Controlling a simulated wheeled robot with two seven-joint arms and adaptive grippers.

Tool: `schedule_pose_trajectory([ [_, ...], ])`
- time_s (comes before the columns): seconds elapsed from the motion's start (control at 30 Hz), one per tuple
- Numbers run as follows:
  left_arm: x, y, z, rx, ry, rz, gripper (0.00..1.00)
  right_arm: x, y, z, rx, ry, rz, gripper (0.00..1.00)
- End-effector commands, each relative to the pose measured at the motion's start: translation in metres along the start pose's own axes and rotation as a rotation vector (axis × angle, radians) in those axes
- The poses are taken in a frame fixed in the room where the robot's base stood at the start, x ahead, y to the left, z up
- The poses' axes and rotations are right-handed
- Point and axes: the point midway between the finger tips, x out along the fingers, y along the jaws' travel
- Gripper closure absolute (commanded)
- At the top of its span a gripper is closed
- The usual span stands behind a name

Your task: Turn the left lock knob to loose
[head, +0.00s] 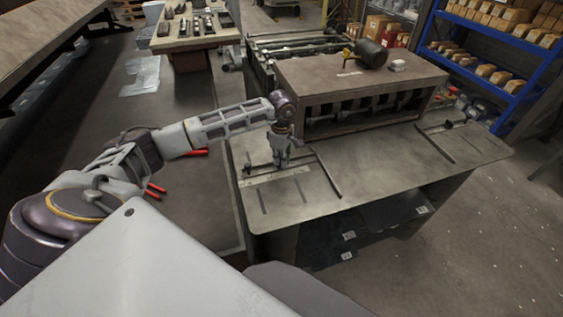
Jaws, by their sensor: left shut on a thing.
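The forming machine (400,170) has a flat metal bed with a dark roller housing (360,97) on its back part. My left gripper (281,165) points down over the left end of the bed, at a guide bar (262,169) with a ruled scale (275,178) beside it. The gripper is shut at the place of the left lock knob, and its fingers hide the knob. I cannot tell which way the knob is turned. Another guide (441,126) with a small dark knob is at the right end of the bed. My right gripper is not in view.
A black mallet-like tool (369,53) and a small pale item (397,66) lie on the housing. Red-handled tools (155,188) lie on the dark table at left. A blue shelf (490,60) with boxes stands at right. The bed's front middle is clear.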

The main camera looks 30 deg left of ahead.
Motion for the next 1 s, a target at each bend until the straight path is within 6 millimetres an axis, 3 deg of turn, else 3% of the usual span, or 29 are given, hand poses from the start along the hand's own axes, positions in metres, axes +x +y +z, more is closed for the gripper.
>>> schedule_pose_trajectory([
  [1.0, 0.0, 0.006, -0.003, -0.687, 0.001, 0.002, 1.0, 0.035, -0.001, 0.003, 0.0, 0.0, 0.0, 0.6],
])
